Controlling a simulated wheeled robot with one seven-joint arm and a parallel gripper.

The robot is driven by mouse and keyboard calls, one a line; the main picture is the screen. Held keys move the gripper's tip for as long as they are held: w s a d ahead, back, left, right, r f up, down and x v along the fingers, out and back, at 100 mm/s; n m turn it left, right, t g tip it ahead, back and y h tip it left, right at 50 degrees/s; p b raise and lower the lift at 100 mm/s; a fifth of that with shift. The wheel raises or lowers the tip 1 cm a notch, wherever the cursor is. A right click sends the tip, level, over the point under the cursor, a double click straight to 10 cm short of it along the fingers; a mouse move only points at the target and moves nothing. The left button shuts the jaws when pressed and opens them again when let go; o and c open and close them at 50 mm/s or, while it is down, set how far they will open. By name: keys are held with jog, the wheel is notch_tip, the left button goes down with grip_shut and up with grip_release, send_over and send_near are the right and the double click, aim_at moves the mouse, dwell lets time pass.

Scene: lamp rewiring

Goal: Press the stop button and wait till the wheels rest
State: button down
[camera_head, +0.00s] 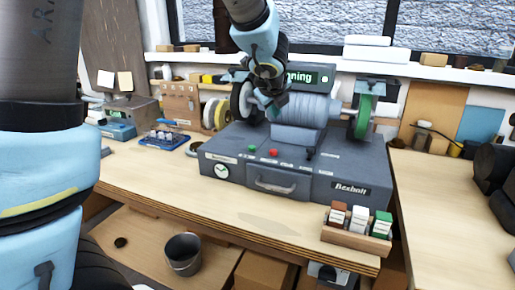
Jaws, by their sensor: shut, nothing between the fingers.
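The dark grey Bexholt machine (330,185) stands on the wooden bench. On its sloped front are a red button (273,152) and, just left of it, a green button (251,149); their labels are too small to read. A dark wheel (241,100) is at its left and a green-rimmed wheel (364,115) at its right. I cannot tell from one picture whether they turn. The green-lit display (305,77) shows "nning", its left part hidden by my arm. My gripper (274,110) is shut and empty, pointing down in front of the drum, above and apart from the buttons.
A wooden tray (352,237) with several small boxes sits at the bench's front right. A blue tray (166,143) with small items lies left of the machine. A bucket (184,253) stands on the lower shelf. The bench front left of the machine is clear.

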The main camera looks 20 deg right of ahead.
jog(key=shift+f, duration=0.1)
dwell(0.3)
jog(key=b, duration=0.9)
send_over(274, 156)
notch_tip(274, 156, down, 9)
jog(key=shift+s+r, duration=0.1)
jog(key=shift+r, duration=0.1)
jog(key=shift+f, duration=0.1)
dwell(1.3)
jog(key=shift+f, duration=0.3)
jog(key=shift+f+b, duration=0.5)
jog(key=shift+b, duration=0.3)
dwell(0.4)
jog(key=shift+r, duration=0.1)
jog(key=shift+r+p, duration=0.8)
jog(key=shift+p, duration=0.05)
jog(key=shift+r, duration=0.1)
notch_tip(274, 156, up, 5)
jog(key=p, duration=0.4)
jog(key=shift+p, duration=0.4)
